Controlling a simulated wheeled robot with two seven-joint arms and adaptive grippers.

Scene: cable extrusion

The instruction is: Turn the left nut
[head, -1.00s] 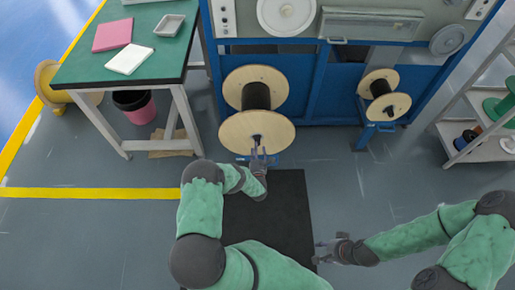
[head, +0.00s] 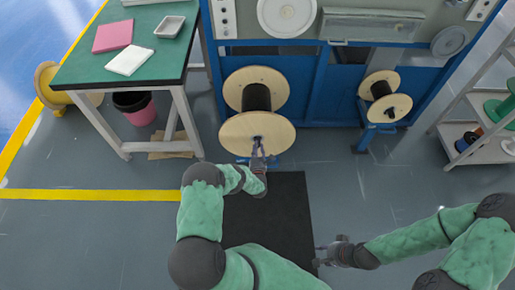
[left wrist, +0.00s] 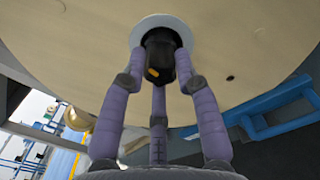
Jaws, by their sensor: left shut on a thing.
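The left nut (left wrist: 160,62) is a dark piece with a small yellow mark, at the hub of the large wooden spool (head: 238,135). In the left wrist view it sits in front of a pale round ring on the flange (left wrist: 240,40). My left gripper (head: 258,147) is at the spool's front hub, and its purple fingers are shut around the nut, also seen in the left wrist view (left wrist: 158,72). The fingers cover part of the nut. My right gripper (head: 318,254) is away from the spool, near the black mat's right edge, open and empty.
A smaller spool (head: 378,83) stands right on the blue machine frame (head: 318,90). A green-topped table (head: 75,70) with a pink bin (head: 137,112) beneath stands left. A rack (head: 485,150) is far right. The black mat (head: 285,210) and grey floor in front are clear.

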